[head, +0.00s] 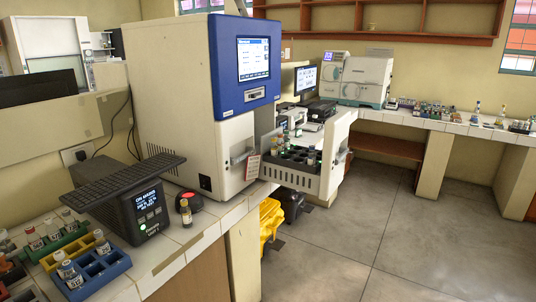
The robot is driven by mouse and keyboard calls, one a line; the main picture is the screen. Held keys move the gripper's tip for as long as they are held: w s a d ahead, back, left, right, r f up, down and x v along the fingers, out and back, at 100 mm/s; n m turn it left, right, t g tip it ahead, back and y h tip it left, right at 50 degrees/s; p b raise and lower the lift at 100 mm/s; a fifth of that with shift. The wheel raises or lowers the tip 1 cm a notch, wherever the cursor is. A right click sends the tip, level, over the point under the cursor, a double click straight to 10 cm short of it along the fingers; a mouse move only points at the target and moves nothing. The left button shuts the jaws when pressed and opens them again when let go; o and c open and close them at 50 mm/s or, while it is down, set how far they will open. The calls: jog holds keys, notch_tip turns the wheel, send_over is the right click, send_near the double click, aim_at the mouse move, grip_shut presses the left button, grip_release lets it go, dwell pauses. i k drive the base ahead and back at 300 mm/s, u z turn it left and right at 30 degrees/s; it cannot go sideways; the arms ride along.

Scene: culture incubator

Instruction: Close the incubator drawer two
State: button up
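The incubator (168,90) is a tall white cabinet with a blue upper front and a lit screen (253,59). It stands on the tiled counter left of centre. Its right-hand drawer (290,178) is pulled out, with a black rack holding several capped vials inside. The left-hand lower front (236,150) sits flush with the cabinet. I cannot read a number on either drawer. My gripper is not in view.
A black device with a lit display (148,203), a red-topped button (189,197) and coloured vial racks (90,272) stand on the near counter. Yellow (270,222) and black bins sit below the open drawer. The grey floor (400,240) to the right is clear.

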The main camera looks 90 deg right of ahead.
aim_at(290, 169)
jog(key=z, duration=4.4)
jog(key=i, duration=1.75)
jog(key=z, duration=1)
jog(key=k, duration=0.4)
jog(key=u, duration=1.5)
